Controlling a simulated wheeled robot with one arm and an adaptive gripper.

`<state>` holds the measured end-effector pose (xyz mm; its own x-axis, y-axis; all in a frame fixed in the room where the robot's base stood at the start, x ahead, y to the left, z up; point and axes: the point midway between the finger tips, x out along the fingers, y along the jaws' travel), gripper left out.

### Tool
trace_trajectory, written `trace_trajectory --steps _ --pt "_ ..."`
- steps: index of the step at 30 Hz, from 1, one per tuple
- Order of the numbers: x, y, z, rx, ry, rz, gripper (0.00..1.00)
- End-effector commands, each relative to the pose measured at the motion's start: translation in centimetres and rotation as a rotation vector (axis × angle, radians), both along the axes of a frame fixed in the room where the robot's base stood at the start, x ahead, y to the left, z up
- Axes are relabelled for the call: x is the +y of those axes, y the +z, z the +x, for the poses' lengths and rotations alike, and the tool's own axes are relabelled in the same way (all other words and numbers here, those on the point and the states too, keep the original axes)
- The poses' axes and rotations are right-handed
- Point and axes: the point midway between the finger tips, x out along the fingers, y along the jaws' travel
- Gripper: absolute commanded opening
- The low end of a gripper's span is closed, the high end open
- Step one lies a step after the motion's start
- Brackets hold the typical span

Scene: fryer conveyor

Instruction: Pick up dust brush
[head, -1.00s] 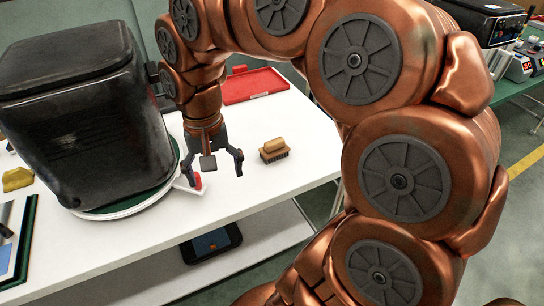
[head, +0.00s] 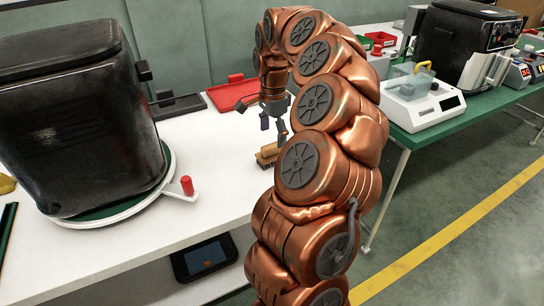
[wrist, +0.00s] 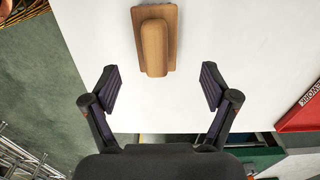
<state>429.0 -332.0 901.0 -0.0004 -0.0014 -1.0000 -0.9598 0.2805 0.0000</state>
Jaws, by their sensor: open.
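The dust brush (head: 267,156) lies on the white table near its right side, partly hidden behind my arm in the head view. It has a wooden body and dark bristles underneath. In the wrist view the brush (wrist: 155,40) shows from above as a tan block with a raised wooden grip, ahead of and between the fingertips. My gripper (head: 262,122) is above the table near the brush, with its fingers spread. In the wrist view my gripper (wrist: 162,88) is open and empty, with the brush beyond the fingertips.
A large black fryer (head: 75,120) stands on a round turntable at left, with a red-knobbed handle (head: 187,185). A red tray (head: 235,92) and a dark tray (head: 180,107) lie at the back. A tablet (head: 204,257) sits on the lower shelf. A green table (head: 440,125) with devices stands right.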

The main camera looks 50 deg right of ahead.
Motion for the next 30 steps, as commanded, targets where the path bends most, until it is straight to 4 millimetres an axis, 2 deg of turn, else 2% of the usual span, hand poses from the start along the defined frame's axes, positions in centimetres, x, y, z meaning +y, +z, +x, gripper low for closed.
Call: trace_trajectory --steps 8,18,26,30 --pt "0.2 -2.2 -0.2 0.000 0.004 0.003 0.85" --pt "0.3 -6.0 -0.4 -0.001 0.004 0.002 0.85" --pt "0.3 -6.3 -0.4 -0.001 0.004 0.001 0.85" --pt "0.3 -6.3 -0.4 -0.001 0.004 0.001 0.74"
